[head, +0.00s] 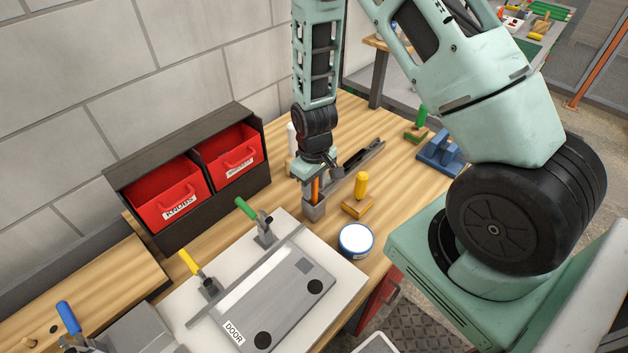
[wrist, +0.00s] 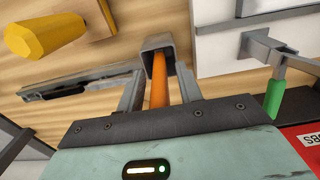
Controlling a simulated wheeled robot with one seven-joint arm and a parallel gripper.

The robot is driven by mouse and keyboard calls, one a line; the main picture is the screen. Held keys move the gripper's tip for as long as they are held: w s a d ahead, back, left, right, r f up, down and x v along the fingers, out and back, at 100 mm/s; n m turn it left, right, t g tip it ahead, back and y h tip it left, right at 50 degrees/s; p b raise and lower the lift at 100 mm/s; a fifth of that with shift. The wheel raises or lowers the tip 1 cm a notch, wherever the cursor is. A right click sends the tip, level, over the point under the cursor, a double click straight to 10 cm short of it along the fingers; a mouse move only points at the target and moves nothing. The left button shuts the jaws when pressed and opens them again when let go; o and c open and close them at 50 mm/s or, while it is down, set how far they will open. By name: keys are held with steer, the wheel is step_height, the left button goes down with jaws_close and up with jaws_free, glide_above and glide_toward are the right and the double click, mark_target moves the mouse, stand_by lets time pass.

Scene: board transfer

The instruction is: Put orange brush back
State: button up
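The orange brush (head: 315,189) shows as an upright orange handle at the grey square holder (head: 313,211) on the workbench. In the wrist view the orange handle (wrist: 159,92) runs into the opening of the holder (wrist: 155,43); its lower end is hidden inside. My gripper (wrist: 160,85) points down over the holder, with one finger on each side of the handle. Gaps show between the fingers and the handle, so the gripper looks open around it. In the head view my gripper (head: 317,186) is partly hidden by my wrist.
A yellow-handled tool (head: 361,187) and a white-lidded can (head: 356,240) stand close to the holder. Red bins (head: 165,190) in a dark rack are at left. A grey door panel (head: 270,300) lies clamped in front.

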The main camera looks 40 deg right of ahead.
step_height(320, 180, up, 12)
steer(key=b, duration=0.3)
steer(key=shift+b, duration=0.3)
steer(key=s+a+r+n+y, duration=0.1)
steer(key=s+a+r, duration=0.25)
steer(key=a, duration=0.25)
steer(key=s+a+r+n, duration=0.2)
steer(key=s+a+r, duration=0.15)
steer(key=a, duration=0.35)
steer(key=s+a+r+n, duration=0.1)
steer(key=s+a, duration=0.1)
steer(key=s, duration=0.4)
steer(key=s+a+r+n, duration=0.1)
steer(key=s+a+r, duration=0.1)
steer(key=s, duration=0.4)
steer(key=shift+s+a+r+n, duration=0.15)
steer(key=shift+s+a+n, duration=0.2)
steer(key=shift+a, duration=0.3)
